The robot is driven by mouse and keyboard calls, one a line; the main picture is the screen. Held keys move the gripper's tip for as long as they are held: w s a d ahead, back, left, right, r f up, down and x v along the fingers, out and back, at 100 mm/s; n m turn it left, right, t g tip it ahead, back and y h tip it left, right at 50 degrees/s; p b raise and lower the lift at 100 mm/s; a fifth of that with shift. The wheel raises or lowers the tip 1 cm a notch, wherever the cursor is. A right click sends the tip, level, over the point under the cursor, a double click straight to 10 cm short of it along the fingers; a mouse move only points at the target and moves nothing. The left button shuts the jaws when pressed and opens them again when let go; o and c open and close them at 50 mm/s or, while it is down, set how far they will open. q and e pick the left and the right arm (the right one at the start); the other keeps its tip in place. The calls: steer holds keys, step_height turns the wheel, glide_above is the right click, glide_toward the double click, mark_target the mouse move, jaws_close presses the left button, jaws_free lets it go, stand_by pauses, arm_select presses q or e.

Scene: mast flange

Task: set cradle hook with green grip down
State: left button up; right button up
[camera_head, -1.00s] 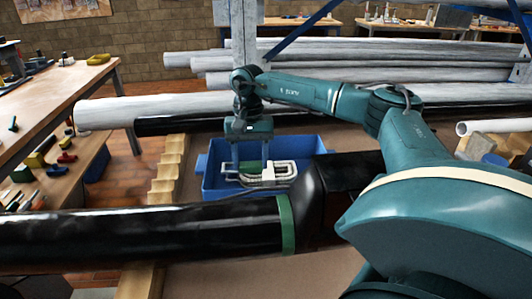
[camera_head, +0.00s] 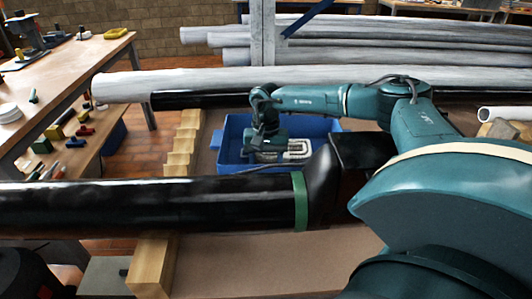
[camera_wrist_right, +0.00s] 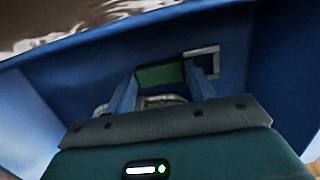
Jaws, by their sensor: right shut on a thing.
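The cradle hook shows in the head view as a pale looped metal piece (camera_head: 297,150) inside the blue bin (camera_head: 234,137). In the right wrist view its green grip (camera_wrist_right: 160,76) lies between the fingers of my right gripper (camera_wrist_right: 163,88). The right gripper is shut on the grip. Part of the pale metal shows beside and behind the fingers. In the head view the gripper (camera_head: 264,150) reaches down into the bin, its fingertips hard to make out. I cannot tell whether the hook touches the bin floor. My left gripper is not in view.
A thick black pipe with a green band (camera_head: 300,200) runs across in front of the bin. Long grey pipes (camera_head: 190,83) lie behind it. A wooden stepped block (camera_head: 180,150) stands left of the bin. A workbench (camera_head: 70,75) with tools is at the far left.

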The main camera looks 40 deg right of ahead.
steer(key=shift+f, duration=0.15)
steer(key=o, duration=1)
steer(key=shift+r, duration=0.2)
step_height(320, 180, up, 12)
steer(key=w+d, duration=0.1)
steer(key=shift+w, duration=0.2)
steer(key=shift+d+f, duration=0.1)
